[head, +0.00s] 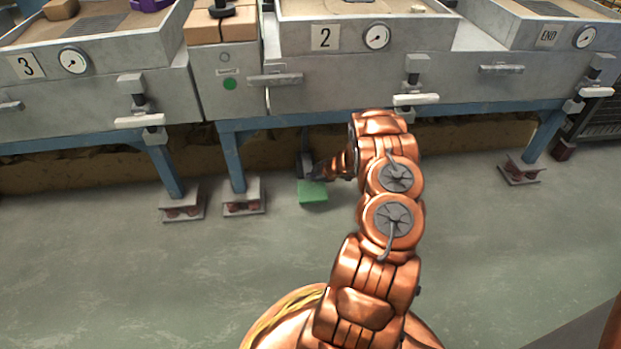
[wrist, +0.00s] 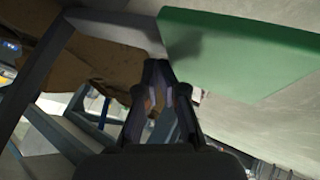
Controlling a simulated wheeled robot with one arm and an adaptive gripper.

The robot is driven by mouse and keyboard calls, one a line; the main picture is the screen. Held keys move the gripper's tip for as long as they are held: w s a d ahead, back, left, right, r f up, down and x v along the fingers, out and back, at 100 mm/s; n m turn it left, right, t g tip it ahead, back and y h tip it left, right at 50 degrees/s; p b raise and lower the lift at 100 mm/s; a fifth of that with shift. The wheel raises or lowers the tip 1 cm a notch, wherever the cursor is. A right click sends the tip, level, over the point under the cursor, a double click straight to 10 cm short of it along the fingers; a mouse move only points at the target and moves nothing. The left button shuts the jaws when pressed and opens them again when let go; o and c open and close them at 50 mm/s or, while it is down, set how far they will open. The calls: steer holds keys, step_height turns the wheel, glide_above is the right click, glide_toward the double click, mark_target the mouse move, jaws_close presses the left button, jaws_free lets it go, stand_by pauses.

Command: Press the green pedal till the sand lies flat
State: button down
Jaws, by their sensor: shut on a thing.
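The green pedal (head: 313,191) is low over the floor under the middle station marked 2. In the wrist view the pedal (wrist: 235,50) fills the upper right, joined to a grey bar (wrist: 120,28). My gripper (head: 306,172) reaches down beside the pedal's far edge. In the wrist view its fingertips (wrist: 162,65) are close together at the pedal's corner by the bar, and it is shut on the pedal there. The exact contact is dark and hard to see. Brown sand (head: 345,7) shows in the tray of station 2, cut off by the top of the view.
Blue table legs (head: 231,158) on grey feet (head: 243,196) stand left of the pedal. Another leg (head: 542,135) stands at right. Clamp handles (head: 415,99) stick out from the station fronts above my arm. A panel with a green button (head: 229,84) is at left. The floor in front is clear.

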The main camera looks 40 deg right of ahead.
steer(key=shift+r+p, duration=0.5)
steer(key=shift+r, duration=0.6)
steer(key=shift+r, duration=0.1)
steer(key=shift+w+d+r+p, duration=0.1)
steer(key=shift+w+r+p, duration=0.05)
steer(key=shift+r+p, duration=2)
steer(key=shift+r+b, duration=0.3)
steer(key=shift+b, duration=0.05)
